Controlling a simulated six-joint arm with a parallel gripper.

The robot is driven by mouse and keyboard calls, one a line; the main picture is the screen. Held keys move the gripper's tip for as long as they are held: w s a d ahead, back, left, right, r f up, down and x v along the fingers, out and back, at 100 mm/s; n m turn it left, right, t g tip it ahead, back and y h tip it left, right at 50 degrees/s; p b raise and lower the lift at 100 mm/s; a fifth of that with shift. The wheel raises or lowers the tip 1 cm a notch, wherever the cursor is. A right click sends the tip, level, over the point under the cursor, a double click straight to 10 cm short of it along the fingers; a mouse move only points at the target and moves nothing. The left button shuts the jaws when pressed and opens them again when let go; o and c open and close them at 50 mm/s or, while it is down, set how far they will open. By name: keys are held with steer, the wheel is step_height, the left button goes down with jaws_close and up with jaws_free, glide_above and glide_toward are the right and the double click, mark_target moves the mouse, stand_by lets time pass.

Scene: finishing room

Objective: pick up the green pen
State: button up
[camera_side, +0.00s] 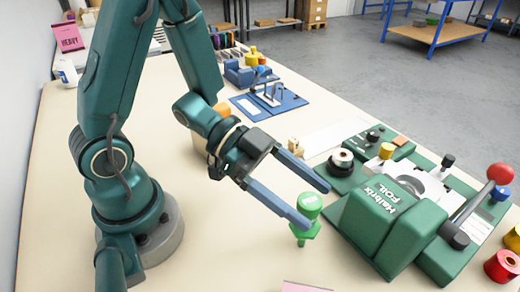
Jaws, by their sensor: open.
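I cannot make out a clear pen shape in the side view. The green thing near my gripper is a stubby bright green piece (304,232) with a round, wide top, a narrower neck and a flared lower part, upright on the cream table (200,262). My gripper (314,205) is open, its two long blue fingers pointing down to the right. The green piece's top shows between the fingertips, and the nearer finger covers part of its middle. I cannot tell whether the fingers touch it.
A green foil machine (375,222) with a red-knobbed lever (500,174) stands close on the right. A dark-and-white spool (342,160) and a small wooden block (295,147) are behind the fingers. A blue board (270,103) lies farther back. The table's front left is clear.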

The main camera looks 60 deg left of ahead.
steer(key=shift+x, duration=2.05)
jaws_close()
steer(key=shift+r, duration=0.1)
